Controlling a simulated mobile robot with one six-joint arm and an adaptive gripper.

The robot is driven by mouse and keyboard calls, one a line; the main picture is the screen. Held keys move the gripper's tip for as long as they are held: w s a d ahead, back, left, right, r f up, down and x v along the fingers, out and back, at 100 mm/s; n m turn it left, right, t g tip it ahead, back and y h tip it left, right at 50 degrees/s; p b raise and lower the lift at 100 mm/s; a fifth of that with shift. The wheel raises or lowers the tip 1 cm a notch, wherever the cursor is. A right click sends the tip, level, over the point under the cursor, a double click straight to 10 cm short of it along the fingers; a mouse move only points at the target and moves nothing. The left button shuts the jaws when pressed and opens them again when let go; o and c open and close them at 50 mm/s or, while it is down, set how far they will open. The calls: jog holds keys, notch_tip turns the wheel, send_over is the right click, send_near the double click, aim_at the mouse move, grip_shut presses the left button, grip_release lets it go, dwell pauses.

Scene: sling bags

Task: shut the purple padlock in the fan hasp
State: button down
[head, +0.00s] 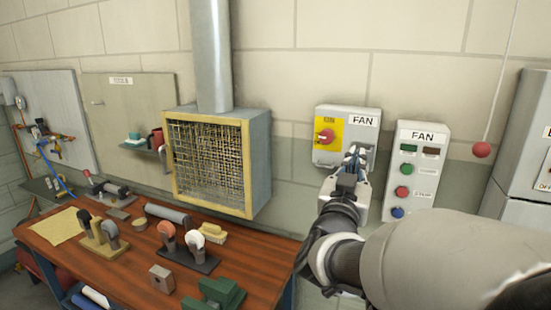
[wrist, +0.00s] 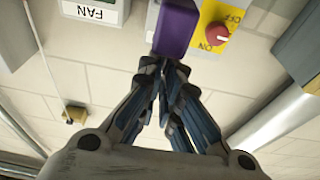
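The purple padlock (wrist: 177,27) shows at the top of the wrist view, in front of the grey fan switch box (head: 345,122). The top of the padlock is cut off by the picture edge, so its shackle and the hasp are hidden. My gripper (head: 355,155) is at the lower right of the switch box. In the wrist view its fingertips (wrist: 164,66) are close together at the padlock's near end, not around its body. They seem to touch it, but I cannot be sure. In the head view I cannot make out the padlock.
The red switch knob (head: 326,136) sits on a yellow plate. A fan button box (head: 416,168) is close on the right, and a red ball (head: 481,150) hangs beyond it. The mesh-fronted vent box (head: 210,160) is on the left above a cluttered wooden bench (head: 130,262).

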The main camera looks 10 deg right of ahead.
jog(key=shift+w+d+f+b, duration=0.15)
jog(key=shift+w+d+b, duration=0.55)
jog(key=shift+w, duration=0.4)
jog(key=shift+w+d+f, duration=0.1)
jog(key=shift+w+d, duration=0.35)
jog(key=shift+w, duration=0.15)
jog(key=shift+w+d, duration=0.4)
jog(key=shift+w, duration=0.2)
jog(key=shift+b, duration=0.7)
dwell(0.4)
jog(key=shift+w+d, duration=0.4)
jog(key=shift+w, duration=0.2)
jog(key=shift+w, duration=0.1)
jog(key=shift+f+x, duration=0.2)
jog(key=shift+x, duration=0.65)
jog(key=shift+f+x, duration=0.2)
jog(key=shift+x, duration=0.65)
jog(key=shift+f+x, duration=0.15)
jog(key=shift+x, duration=0.7)
